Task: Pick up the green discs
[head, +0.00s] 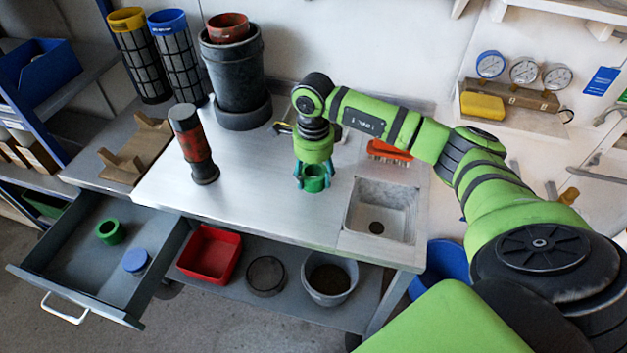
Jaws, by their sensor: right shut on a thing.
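My right gripper (313,176) points down over the metal worktop (245,200), left of the sink. Its fingers are shut on a green disc (314,185), a short ring-like piece at or just above the worktop; I cannot tell whether it touches the surface. Another green disc (110,231), with a hole in its middle, lies in the open drawer (85,257) at the lower left. A blue disc (135,261) lies near it in the drawer. My left gripper is not in view.
A red-and-black cylinder (194,145) stands on the worktop left of my gripper, with a wooden cradle (133,150) beyond it. A dark bucket (235,75) stands behind. The sink (382,207) is to the right. A red bin (209,254) sits on the lower shelf.

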